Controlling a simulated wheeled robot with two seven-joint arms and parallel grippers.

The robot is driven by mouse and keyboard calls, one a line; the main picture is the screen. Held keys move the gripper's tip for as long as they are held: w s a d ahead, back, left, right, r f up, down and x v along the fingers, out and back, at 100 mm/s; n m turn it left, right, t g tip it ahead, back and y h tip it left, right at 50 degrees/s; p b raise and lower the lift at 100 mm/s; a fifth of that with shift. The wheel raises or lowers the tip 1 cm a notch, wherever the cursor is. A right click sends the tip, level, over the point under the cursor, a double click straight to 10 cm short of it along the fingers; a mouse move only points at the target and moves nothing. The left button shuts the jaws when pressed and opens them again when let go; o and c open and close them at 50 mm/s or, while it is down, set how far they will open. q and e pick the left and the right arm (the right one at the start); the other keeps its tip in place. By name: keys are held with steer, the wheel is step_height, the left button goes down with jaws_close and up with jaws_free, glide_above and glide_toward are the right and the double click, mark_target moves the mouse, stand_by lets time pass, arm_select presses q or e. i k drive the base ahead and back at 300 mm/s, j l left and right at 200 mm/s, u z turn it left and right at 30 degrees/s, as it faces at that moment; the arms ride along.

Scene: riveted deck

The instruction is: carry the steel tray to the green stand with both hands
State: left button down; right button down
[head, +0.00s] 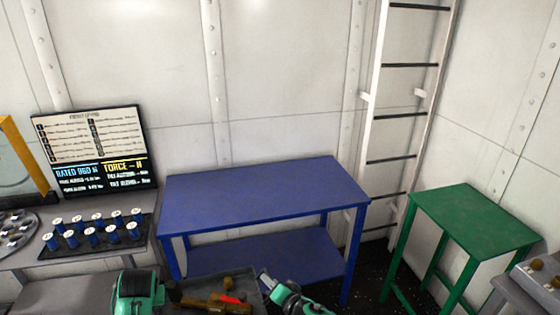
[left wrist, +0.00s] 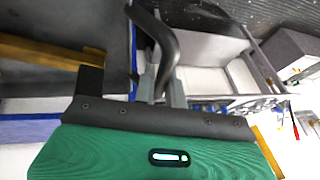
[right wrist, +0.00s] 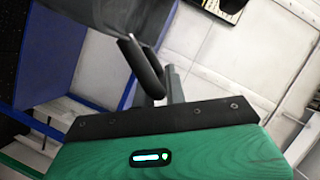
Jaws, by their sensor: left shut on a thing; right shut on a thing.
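The steel tray (head: 250,284) is dark grey and shows at the bottom of the head view, in front of the blue table. It bears a small brown ball and a yellow-brown tool with a red part. My left gripper (head: 160,287) is at the tray's left side, shut on a dark curved handle, which shows in the left wrist view (left wrist: 168,45). My right gripper (head: 268,282) is at its right side, shut on the other dark handle (right wrist: 142,65). The green stand (head: 475,220) is at the right, its top bare. The tray's near part is cut off.
A blue table (head: 265,195) with a lower shelf stands ahead, its top empty. A white ladder (head: 400,115) rises behind, between table and stand. At left, a bench holds a rack of blue cylinders (head: 92,232) and a sign (head: 92,150). A grey surface (head: 535,285) is at right.

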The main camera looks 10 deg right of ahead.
mark_target(471, 215)
steer(key=i, duration=1.5)
steer(key=i+z, duration=0.2)
steer(key=i, duration=0.35)
steer(key=z, duration=2.4)
steer(key=i+j+z, duration=0.15)
steer(key=i+z, duration=0.15)
steer(key=z, duration=0.2)
steer(key=i+j, duration=0.25)
steer(key=i, duration=0.15)
steer(key=i+j, duration=0.2)
steer(key=i, duration=0.15)
